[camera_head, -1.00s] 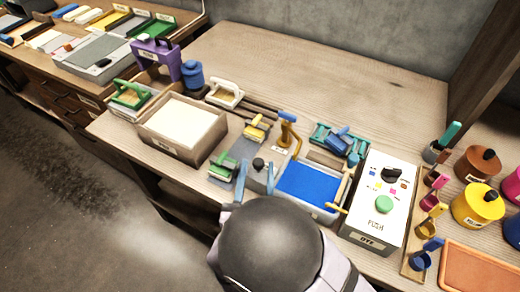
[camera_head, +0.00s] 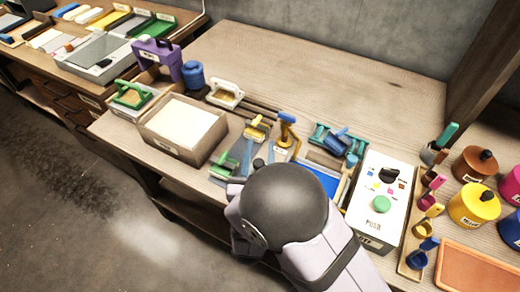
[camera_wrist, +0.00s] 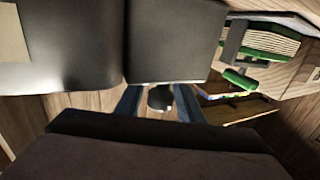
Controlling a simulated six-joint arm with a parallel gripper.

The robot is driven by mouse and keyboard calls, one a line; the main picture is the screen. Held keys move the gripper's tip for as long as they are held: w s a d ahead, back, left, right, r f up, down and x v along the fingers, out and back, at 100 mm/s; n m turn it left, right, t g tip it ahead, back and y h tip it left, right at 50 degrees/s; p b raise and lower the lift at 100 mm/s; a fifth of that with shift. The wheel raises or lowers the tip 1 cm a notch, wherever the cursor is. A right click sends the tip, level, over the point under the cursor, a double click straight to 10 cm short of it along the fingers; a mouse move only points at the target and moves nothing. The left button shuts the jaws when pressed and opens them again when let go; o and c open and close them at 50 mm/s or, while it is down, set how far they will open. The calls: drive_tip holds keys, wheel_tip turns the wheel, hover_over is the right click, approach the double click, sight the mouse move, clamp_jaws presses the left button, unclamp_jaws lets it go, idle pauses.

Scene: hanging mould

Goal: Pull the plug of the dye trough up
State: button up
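The dye trough (camera_head: 324,178) holds blue dye and is partly hidden behind my arm in the head view. A black knob, apparently its plug (camera_head: 258,163), shows just past my wrist. In the wrist view the knob (camera_wrist: 160,98) stands between the two blue fingers of my gripper (camera_wrist: 158,101). The fingers are apart, with a small gap on the knob's left side. The right finger is very close to the knob, and I cannot tell whether it touches. The knob's lower part is hidden.
A white box with a green PUSH button (camera_head: 380,204) stands right of the trough. An upright blue-headed tool (camera_head: 287,118) stands behind it. A wooden box with a white sheet (camera_head: 183,122) and green-handled tools (camera_head: 224,168) are on the left. The back of the bench is clear.

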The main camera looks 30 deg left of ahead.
sight(257, 168)
clamp_jaws()
drive_tip(key=shift+r+p, duration=0.9)
drive_tip(key=shift+r, duration=0.7)
drive_tip(key=shift+o, duration=1.5)
unclamp_jaws()
drive_tip(key=shift+s+f, duration=0.1)
drive_tip(key=shift+s+d, duration=0.2)
drive_tip(key=shift+s, duration=0.35)
drive_tip(key=shift+b+v, duration=0.9)
drive_tip(key=shift+v, duration=2.1)
